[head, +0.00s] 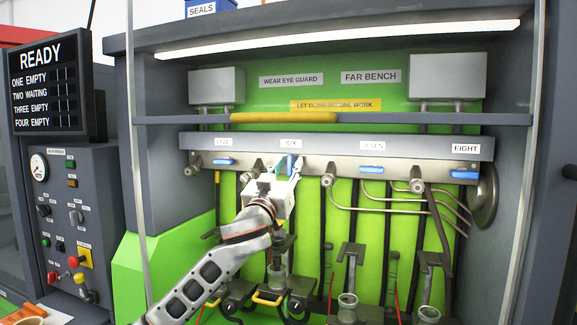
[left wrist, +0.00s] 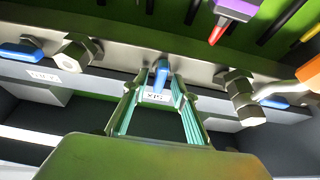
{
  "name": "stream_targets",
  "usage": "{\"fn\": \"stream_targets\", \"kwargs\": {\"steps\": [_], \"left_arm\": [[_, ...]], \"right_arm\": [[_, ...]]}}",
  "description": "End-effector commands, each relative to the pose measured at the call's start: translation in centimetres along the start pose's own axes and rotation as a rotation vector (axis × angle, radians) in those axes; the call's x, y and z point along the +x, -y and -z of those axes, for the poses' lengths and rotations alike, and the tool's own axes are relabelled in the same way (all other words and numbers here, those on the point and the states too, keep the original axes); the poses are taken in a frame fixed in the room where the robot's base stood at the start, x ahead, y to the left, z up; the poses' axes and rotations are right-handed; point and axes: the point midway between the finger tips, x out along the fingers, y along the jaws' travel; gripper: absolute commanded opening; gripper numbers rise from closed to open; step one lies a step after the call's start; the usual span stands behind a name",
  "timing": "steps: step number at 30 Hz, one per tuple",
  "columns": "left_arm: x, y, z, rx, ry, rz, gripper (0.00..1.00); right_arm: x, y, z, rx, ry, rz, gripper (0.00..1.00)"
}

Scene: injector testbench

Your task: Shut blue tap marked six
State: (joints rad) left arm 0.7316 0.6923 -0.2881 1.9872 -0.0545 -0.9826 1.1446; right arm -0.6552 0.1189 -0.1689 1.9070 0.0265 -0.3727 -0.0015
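The blue tap marked six (head: 290,163) is on the grey rail under the SIX label (head: 291,143). Its handle stands crosswise to the rail, unlike the neighbouring blue handles. In the left wrist view the blue handle (left wrist: 162,76) shows between the fingertips, with the SIX label (left wrist: 155,97) upside down close by. My left gripper (head: 276,166) is at this tap, its teal fingers apart. In the left wrist view the left gripper (left wrist: 161,82) has a finger on each side of the handle, with small gaps visible. My right gripper is not in view.
Blue taps five (head: 224,162), seven (head: 372,169) and eight (head: 464,174) lie along the rail. A yellow bar (head: 284,117) lies on the shelf above. Bent metal pipes (head: 400,205) and injector stands (head: 348,300) are below. A control panel (head: 75,225) stands at left.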

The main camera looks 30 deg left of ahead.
Motion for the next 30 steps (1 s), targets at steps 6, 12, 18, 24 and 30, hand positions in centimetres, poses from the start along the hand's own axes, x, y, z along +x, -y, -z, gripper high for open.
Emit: {"fn": "stream_targets", "kwargs": {"steps": [6,12,18,24,30], "left_arm": [[-0.02,-0.03,-0.04,0.000,0.000,-0.001,0.19],[-0.04,-0.03,-0.05,0.000,0.001,-0.001,0.00],[-0.04,-0.01,-0.07,0.011,0.001,-0.005,0.00],[-0.05,0.02,-0.09,0.073,0.001,-0.030,0.00],[-0.04,0.05,-0.09,0.202,0.001,-0.084,0.00]], "right_arm": [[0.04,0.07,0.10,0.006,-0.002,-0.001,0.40],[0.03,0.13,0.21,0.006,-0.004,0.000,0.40],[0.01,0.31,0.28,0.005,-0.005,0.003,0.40],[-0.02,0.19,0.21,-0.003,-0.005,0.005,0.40],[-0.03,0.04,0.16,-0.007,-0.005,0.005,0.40]]}}
